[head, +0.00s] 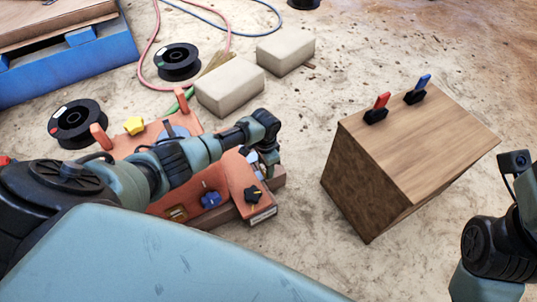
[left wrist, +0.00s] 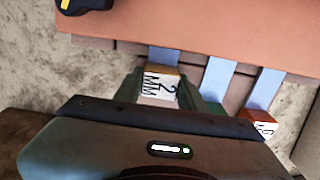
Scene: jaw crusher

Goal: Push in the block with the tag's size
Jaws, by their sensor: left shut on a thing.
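The orange machine (head: 235,180) lies on the ground at centre left, partly behind my left arm. In the left wrist view its orange body (left wrist: 200,35) spans the top, with several blue-grey strips coming out below. My left gripper (head: 268,170) is at the machine's right end. In the left wrist view my left gripper (left wrist: 160,90) is shut on a block marked 2 MM (left wrist: 159,87), at the end of one strip. Another marked block (left wrist: 262,121) shows at the right, its label partly cut off. The middle strip's end is hidden. A pale tag (head: 262,215) on the machine's edge is unreadable.
A wooden box (head: 425,150) with a red lever (head: 382,101) and a blue lever (head: 424,82) stands at right. Two pale blocks (head: 230,90) (head: 286,51), black spools (head: 178,61) (head: 77,122) and hoses lie behind. Bare ground separates machine and box.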

